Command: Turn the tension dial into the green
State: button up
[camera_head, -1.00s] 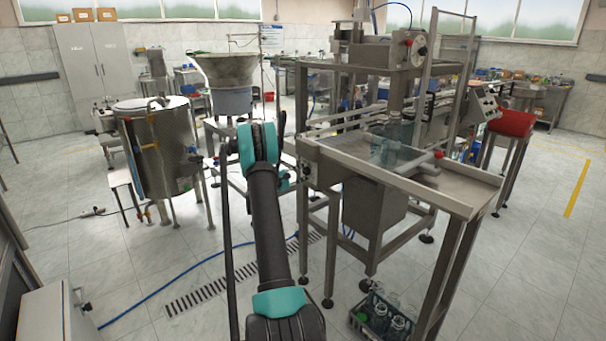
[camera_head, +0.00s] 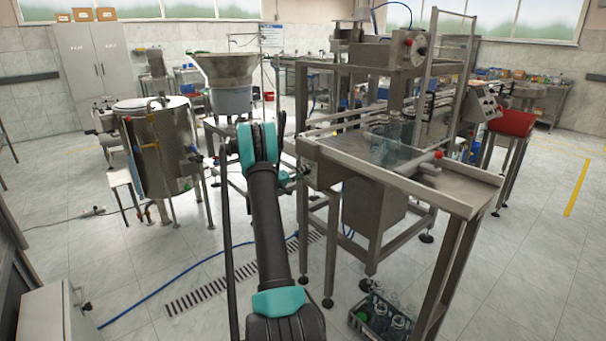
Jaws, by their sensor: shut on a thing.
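My black and teal arm reaches forward to the left side of the steel machine (camera_head: 327,176). Its end, my gripper (camera_head: 303,174), is small in the picture and partly hidden by my own wrist. It is at the small grey panel on the machine's left end and is shut on the tension dial there. The dial is mostly covered by the gripper. Its pointer and the green zone cannot be made out at this size.
A steel tank (camera_head: 158,150) and a cap hopper (camera_head: 227,72) stand to the left. A crate of bottles (camera_head: 372,322) is on the floor by the table leg. A red bin (camera_head: 513,122) is at the right. Open floor lies left of my arm.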

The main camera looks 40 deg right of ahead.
jog(key=shift+s+f+m, duration=0.1)
jog(key=shift+m, duration=1)
jog(key=o, duration=1.2)
jog(key=shift+c, duration=0.2)
jog(key=a, duration=1.2)
jog(key=shift+s, duration=0.4)
